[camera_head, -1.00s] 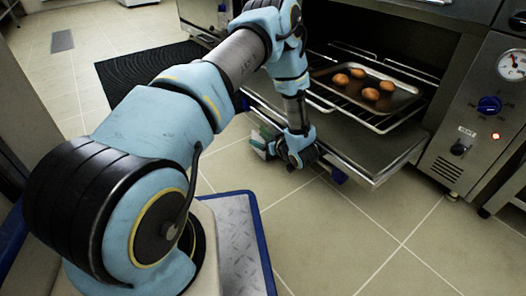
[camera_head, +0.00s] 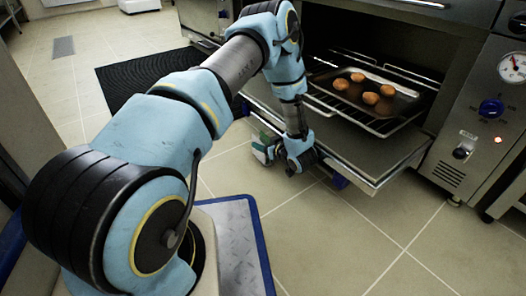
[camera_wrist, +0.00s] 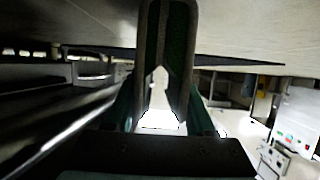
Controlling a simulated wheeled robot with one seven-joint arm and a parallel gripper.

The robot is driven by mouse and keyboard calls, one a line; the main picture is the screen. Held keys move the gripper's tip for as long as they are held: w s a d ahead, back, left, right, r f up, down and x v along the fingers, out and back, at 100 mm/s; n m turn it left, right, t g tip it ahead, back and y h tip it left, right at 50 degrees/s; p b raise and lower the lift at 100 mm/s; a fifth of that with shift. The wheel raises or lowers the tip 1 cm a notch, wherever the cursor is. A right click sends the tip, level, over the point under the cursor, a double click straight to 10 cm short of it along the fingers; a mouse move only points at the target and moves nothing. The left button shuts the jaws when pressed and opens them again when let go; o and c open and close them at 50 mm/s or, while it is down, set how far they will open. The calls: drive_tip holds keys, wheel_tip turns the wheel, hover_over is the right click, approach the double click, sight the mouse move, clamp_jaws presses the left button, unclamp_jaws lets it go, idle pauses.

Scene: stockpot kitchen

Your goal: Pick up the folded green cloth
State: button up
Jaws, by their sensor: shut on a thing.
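My gripper (camera_head: 263,150) is low in front of the open oven door in the head view, close to the door's left side and above the floor. In the wrist view, my gripper (camera_wrist: 162,110) is shut on a dark green folded piece, which I take to be the folded green cloth (camera_wrist: 180,45). It stands up between the fingers, with a narrow bright gap between its layers.
The oven door (camera_head: 372,158) is folded down beside my wrist. Inside, a tray (camera_head: 403,104) with several brown round pieces sits on a wire rack (camera_head: 385,128). A control panel (camera_head: 473,145) is at the right. A black mat (camera_head: 150,80) lies behind my arm. The floor at the front right is clear.

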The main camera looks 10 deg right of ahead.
clamp_jaws()
